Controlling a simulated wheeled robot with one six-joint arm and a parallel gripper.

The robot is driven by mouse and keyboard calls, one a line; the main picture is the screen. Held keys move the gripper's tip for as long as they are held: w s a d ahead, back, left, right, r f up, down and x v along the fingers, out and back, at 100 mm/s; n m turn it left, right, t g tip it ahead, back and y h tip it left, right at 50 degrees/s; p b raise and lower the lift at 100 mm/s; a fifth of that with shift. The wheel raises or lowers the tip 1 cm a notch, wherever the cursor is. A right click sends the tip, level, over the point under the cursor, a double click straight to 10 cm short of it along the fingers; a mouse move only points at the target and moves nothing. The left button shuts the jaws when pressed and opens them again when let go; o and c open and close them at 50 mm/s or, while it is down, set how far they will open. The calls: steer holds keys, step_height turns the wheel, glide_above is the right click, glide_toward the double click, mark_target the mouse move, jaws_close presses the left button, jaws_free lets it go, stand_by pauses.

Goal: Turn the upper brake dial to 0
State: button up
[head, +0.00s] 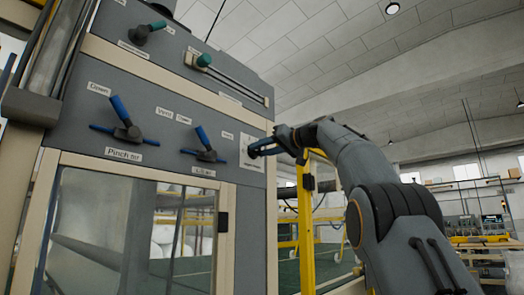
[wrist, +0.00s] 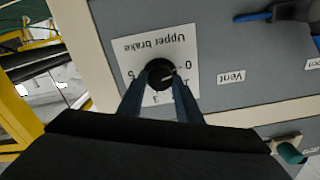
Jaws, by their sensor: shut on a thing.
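The upper brake dial (wrist: 160,72) is a round black knob on a white plate (wrist: 150,48) marked "Upper brake", upside down in the wrist view. The 0 stands right of the knob, the 5 left, and 1 and 3 below. A pale mark on the knob points right, roughly toward the 0–1 side; its exact setting is hard to tell. My gripper (wrist: 160,92) has its two dark blue fingers shut on the knob, one on each side. In the head view my gripper (head: 266,149) reaches the white plate (head: 247,165) from the right; the knob is mostly hidden.
The grey panel carries blue-handled levers (head: 122,118) and (head: 204,142) left of the dial. A green-knobbed lever (head: 204,61) on a slot and another green-ended lever (head: 150,28) are above. A yellow post (head: 306,225) stands close below my arm.

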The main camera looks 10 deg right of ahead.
steer(key=o, duration=1)
steer(key=shift+w, duration=0.1)
steer(key=shift+o, duration=0.2)
steer(key=b+v, duration=0.3)
steer(key=v, duration=0.4)
steer(key=shift+s+d+b, duration=0.25)
steer(key=shift+s+b, duration=0.05)
steer(key=shift+b, duration=0.05)
steer(key=shift+f, duration=0.1)
